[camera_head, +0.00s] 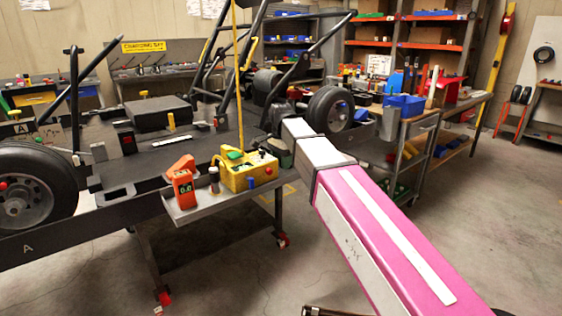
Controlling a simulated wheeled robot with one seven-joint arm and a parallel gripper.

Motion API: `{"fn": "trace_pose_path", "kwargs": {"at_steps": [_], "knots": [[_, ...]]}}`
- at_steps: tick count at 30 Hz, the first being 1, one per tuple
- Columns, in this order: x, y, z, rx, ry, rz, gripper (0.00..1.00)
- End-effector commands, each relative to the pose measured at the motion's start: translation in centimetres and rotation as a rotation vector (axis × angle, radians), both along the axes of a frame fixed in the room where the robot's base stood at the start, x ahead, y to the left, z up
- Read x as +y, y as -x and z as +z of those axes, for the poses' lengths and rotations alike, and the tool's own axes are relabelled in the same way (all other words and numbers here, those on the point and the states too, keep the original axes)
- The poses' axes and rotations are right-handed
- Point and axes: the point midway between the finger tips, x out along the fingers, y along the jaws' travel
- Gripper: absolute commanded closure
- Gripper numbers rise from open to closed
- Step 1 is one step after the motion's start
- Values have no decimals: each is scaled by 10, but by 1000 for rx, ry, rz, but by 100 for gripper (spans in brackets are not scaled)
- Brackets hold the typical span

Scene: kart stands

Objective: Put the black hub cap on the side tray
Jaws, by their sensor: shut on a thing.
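The side tray (222,206) is a grey shelf on the near side of the kart stand. My pink and white arm reaches from the lower right toward the kart, just right of the tray. I cannot make out my gripper; the arm's far end hides what lies beyond it. I cannot pick out the black hub cap.
The kart's wheel (28,196) stands at the left and another wheel (330,109) is behind my arm. A thin yellow pole (238,85) rises behind the control box. A workbench with blue bins (405,104) is at right. The floor (480,215) at right is clear.

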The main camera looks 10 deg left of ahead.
Motion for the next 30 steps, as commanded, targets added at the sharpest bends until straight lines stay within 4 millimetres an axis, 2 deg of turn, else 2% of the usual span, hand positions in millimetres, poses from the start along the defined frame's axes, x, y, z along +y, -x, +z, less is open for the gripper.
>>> {"fn": "trace_pose_path", "kwargs": {"at_steps": [1, 2, 3, 11, 16, 30], "knots": [[0, 0, -2, 2, 1, 0, 72], [0, 0, -2, 2, 1, 0, 39], [0, 0, -2, 2, 1, 0, 35], [0, 0, -1, 1, 0, 0, 35], [0, 0, 10, 0, 0, 0, 35], [0, -1, 88, -1, -1, 0, 35]]}}
